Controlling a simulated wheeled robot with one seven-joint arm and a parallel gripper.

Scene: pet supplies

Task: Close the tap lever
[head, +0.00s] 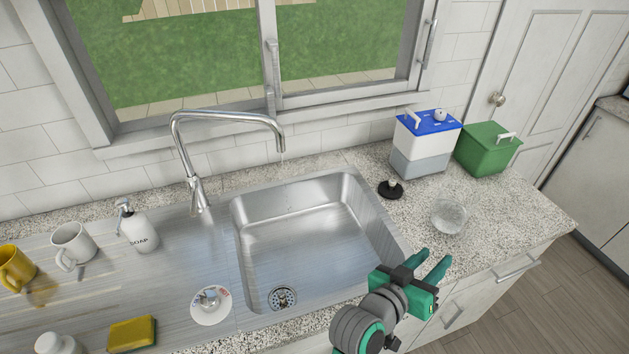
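The chrome tap (183,150) stands on the left rim of the sink, and its arched spout ends over the basin. Its short lever (200,196) is low on the body; I cannot tell its exact angle. A faint mark shows just below the spout tip, too small to tell if it is water. My gripper (429,265) is at the lower right, over the counter's front edge beside the sink. Its two green fingers are apart with nothing between them. It is far from the tap and touches nothing that I can see.
The steel sink (310,235) lies between my gripper and the tap. A soap bottle (139,230), white mug (73,245) and yellow mug (15,268) stand left of the tap. A glass bowl (449,216), black stopper (391,190), blue-lidded box (421,145) and green bin (487,150) stand right.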

